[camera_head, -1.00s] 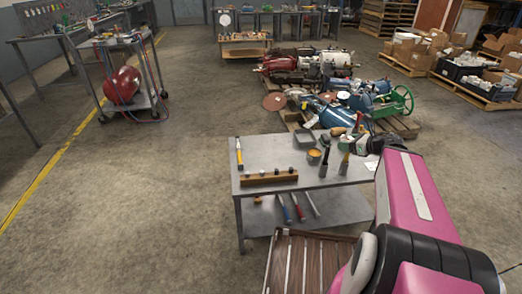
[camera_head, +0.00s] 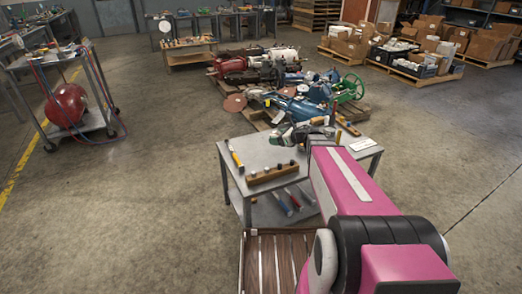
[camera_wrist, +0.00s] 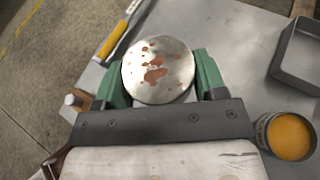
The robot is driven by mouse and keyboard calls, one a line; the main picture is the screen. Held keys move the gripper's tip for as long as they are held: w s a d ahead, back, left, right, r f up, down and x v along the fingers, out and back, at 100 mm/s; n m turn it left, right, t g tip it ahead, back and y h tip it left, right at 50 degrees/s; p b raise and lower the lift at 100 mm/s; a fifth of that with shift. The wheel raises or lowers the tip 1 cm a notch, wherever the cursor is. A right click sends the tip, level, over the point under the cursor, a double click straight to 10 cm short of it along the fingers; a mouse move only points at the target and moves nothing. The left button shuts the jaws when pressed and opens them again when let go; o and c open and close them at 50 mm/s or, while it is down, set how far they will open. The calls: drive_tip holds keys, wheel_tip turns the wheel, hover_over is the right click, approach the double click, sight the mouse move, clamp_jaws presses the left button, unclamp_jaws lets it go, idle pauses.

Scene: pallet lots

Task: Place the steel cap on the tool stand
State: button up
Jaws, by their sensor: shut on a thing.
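The steel cap (camera_wrist: 158,75), a round grey disc with rust-brown spots, sits between the green fingers of my gripper (camera_wrist: 158,88) in the wrist view. The fingers are shut on its sides. The grey metal tool stand (camera_head: 236,163) has a lower shelf and carries hand tools. Its grey top (camera_wrist: 225,35) shows under the cap in the wrist view. In the head view my gripper (camera_head: 301,133) is over the back part of the top, partly hidden by my arm. I cannot tell how high the cap is above the surface.
A yellow-handled tool (camera_wrist: 113,40) and a wooden block (camera_head: 272,173) with pegs are on the top's left part. A tin of orange stuff (camera_wrist: 288,136) and a grey tray (camera_wrist: 300,58) are to the right. Pallets of machine parts (camera_head: 290,100) stand behind.

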hover_over(263, 149)
wheel_tip(263, 149, down, 7)
drive_tip(key=shift+s+f, duration=0.1)
drive_tip(key=shift+f, duration=2.05)
drive_tip(key=shift+f, duration=0.2)
drive_tip(key=o, duration=1.1)
drive_tip(key=shift+r, duration=0.1)
drive_tip(key=shift+s+d+r, duration=0.1)
drive_tip(key=shift+r, duration=0.05)
drive_tip(key=v, duration=1.1)
drive_tip(key=shift+s+d+r, duration=0.1)
drive_tip(key=shift+s+d, duration=0.05)
drive_tip(key=shift+d, duration=0.1)
